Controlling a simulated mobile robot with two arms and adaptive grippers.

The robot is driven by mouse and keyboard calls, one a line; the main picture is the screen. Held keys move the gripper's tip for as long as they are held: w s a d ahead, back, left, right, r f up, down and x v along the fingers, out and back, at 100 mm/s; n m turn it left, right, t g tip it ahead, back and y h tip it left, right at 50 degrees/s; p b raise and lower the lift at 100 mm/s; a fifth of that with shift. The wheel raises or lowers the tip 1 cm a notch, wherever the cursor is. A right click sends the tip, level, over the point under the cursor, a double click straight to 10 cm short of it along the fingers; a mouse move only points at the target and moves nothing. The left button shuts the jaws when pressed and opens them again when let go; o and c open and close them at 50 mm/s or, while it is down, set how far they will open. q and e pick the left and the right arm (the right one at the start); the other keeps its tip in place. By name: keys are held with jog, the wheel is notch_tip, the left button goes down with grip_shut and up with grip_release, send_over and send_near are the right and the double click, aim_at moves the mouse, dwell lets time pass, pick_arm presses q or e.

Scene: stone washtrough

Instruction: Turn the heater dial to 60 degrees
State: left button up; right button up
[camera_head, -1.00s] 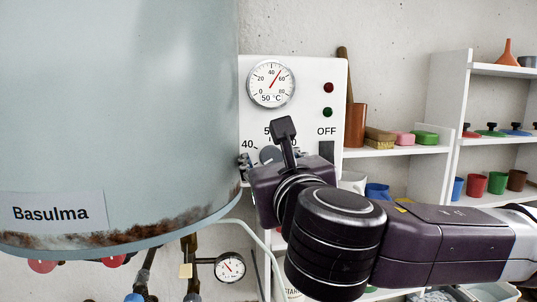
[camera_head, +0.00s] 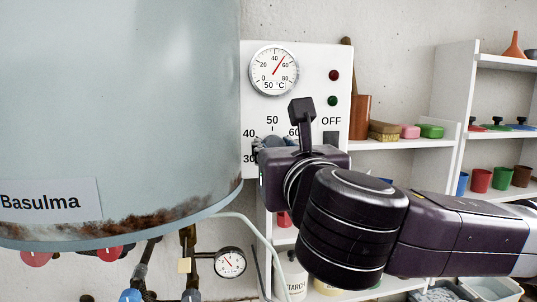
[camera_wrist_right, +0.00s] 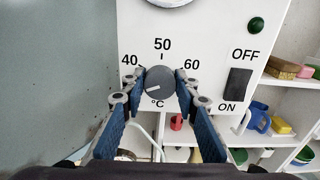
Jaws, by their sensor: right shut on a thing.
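The heater dial is a round grey knob with a white pointer mark, seen between the fingertips in the right wrist view (camera_wrist_right: 160,82). The mark points to the lower left, away from the printed 60 (camera_wrist_right: 191,64). My right gripper (camera_wrist_right: 159,88) is shut on the dial, with one blue-padded finger on each side. In the head view the right gripper (camera_head: 272,142) is in front of the white control panel (camera_head: 312,66) and hides most of the dial. Printed 40, 50 and 60 show around it. My left gripper is out of view.
A round thermometer (camera_head: 274,70) sits above the dial. A dark ON/OFF switch (camera_wrist_right: 238,82) is to its right. The large grey boiler (camera_head: 120,90) stands close on the left. White shelves (camera_head: 400,144) with brushes, soaps and cups are at the right.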

jog(key=shift+a+f+m+b, duration=0.15)
jog(key=shift+m+b, duration=3.55)
jog(key=shift+m, duration=1.95)
jog(key=shift+d+f+m+b, duration=0.1)
jog(key=shift+m+b, duration=3.65)
jog(key=shift+m, duration=1.95)
jog(key=shift+a+f+m+b, duration=0.15)
jog(key=shift+m+b, duration=3.55)
jog(key=shift+m, duration=1.95)
jog(key=shift+d, duration=0.1)
